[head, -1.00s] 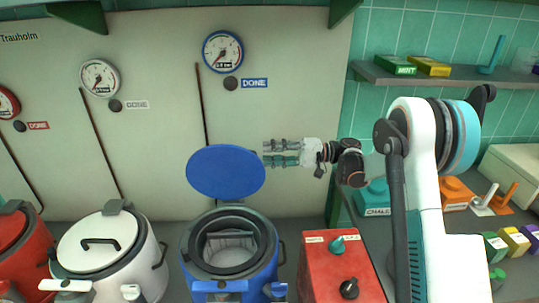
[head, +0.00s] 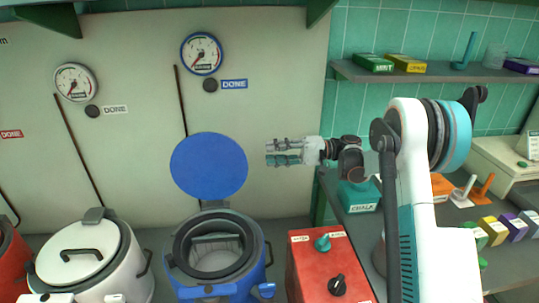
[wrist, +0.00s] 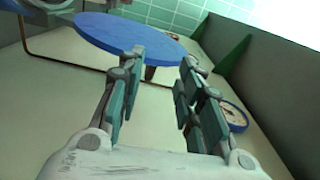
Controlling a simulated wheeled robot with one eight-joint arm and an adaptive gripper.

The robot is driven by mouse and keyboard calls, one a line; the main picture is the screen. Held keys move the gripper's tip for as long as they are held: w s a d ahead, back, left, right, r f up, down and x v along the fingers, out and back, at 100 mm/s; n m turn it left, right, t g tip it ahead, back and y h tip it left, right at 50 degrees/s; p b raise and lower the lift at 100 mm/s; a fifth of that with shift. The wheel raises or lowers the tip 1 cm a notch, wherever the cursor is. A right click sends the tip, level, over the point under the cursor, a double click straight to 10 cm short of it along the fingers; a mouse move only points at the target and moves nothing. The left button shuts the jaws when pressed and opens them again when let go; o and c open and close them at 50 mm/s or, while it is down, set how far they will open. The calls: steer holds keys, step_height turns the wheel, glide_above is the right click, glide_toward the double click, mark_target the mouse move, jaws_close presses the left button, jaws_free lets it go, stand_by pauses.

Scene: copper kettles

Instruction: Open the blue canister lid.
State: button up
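The blue canister (head: 217,262) stands at the lower middle of the head view, its dark-rimmed mouth uncovered with a pale inside showing. Its round blue lid (head: 209,166) stands raised and upright behind the mouth, against the pale wall. The lid also shows in the wrist view (wrist: 130,36), beyond the fingers. My gripper (head: 270,153) is to the right of the lid, with a gap between them. Its fingers are apart and empty, also in the wrist view (wrist: 160,88).
A white canister (head: 92,262) stands left of the blue one. A red control box (head: 322,270) with knobs stands to the right. A gauge (head: 202,54) is on the wall above the lid. A shelf (head: 440,76) with boxes is at the right.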

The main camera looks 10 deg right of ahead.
steer(key=d, duration=0.8)
steer(key=shift+s+d+b, duration=0.15)
steer(key=shift+d+b, duration=0.15)
steer(key=shift+d, duration=0.1)
stand_by(0.8)
